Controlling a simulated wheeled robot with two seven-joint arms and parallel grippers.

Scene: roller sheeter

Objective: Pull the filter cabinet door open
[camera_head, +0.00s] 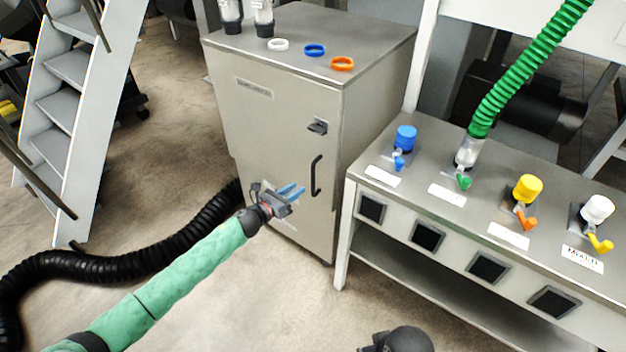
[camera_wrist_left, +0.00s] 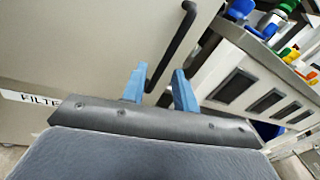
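The filter cabinet (camera_head: 290,112) is a grey metal box, and its front door (camera_head: 270,135) looks shut. A black bar handle (camera_head: 316,175) stands upright near the door's right edge, with a dark latch (camera_head: 318,126) above it. My left gripper (camera_head: 292,190) is in front of the door, just left of the handle's lower part. In the left wrist view its two blue fingers (camera_wrist_left: 158,88) are apart, and the handle (camera_wrist_left: 174,45) runs slantwise beyond and between them. I see no contact with the handle. My right gripper is not clearly visible; a dark part of me shows at the bottom edge.
A steel bench (camera_head: 455,195) with coloured valves stands close to the right of the cabinet. A black corrugated hose (camera_head: 120,262) lies on the floor at left, near a stair (camera_head: 75,110). Coloured rings (camera_head: 315,50) lie on the cabinet top.

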